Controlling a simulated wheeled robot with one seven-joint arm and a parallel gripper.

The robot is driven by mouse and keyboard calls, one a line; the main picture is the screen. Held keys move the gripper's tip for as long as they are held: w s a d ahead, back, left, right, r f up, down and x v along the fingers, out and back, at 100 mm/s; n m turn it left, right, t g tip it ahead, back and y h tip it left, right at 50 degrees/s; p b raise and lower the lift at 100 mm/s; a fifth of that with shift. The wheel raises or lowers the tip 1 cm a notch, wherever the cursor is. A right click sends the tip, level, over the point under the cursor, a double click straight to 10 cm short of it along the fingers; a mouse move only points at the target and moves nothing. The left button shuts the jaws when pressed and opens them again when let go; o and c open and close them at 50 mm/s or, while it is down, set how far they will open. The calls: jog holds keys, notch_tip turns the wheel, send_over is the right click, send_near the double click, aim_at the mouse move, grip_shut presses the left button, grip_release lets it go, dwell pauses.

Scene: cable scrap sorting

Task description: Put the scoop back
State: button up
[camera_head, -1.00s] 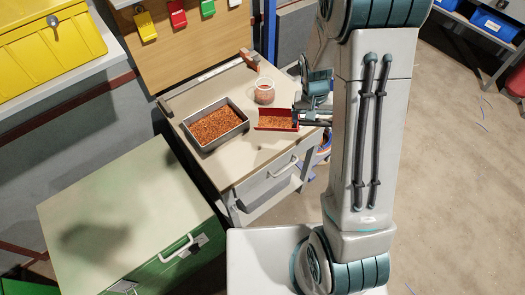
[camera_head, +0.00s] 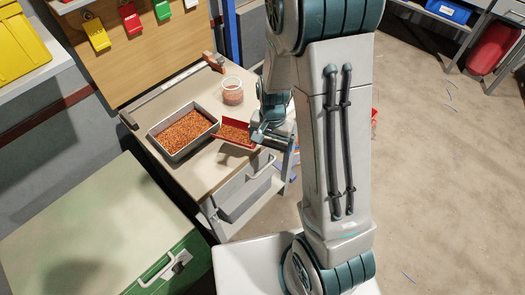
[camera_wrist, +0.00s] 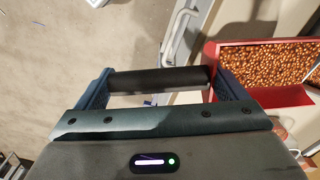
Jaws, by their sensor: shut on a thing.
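The red scoop (camera_head: 237,140) is full of copper-coloured granules and is beside the right rim of a grey metal tray (camera_head: 213,131). Its left edge overlaps the tray's corner in the head view; I cannot tell whether they touch. My gripper (camera_head: 262,133) is at the scoop's right end, partly hidden by my arm. In the wrist view my gripper (camera_wrist: 158,82) is shut on the scoop's black handle, with a blue finger at each end. The red scoop body (camera_wrist: 260,97) with granules shows at the right there.
The tray holds copper granules and sits on a workbench (camera_head: 195,180). A clear tub (camera_head: 232,92) with granules stands behind the scoop. A pegboard (camera_head: 150,50) with coloured tags is at the back. A green cabinet (camera_head: 75,225) stands at the left front.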

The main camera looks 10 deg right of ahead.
jog(key=shift+w+a+f, duration=0.15)
jog(key=shift+a+f, duration=0.4)
jog(key=shift+a, duration=0.35)
jog(key=shift+f, duration=2)
jog(key=shift+f, duration=0.1)
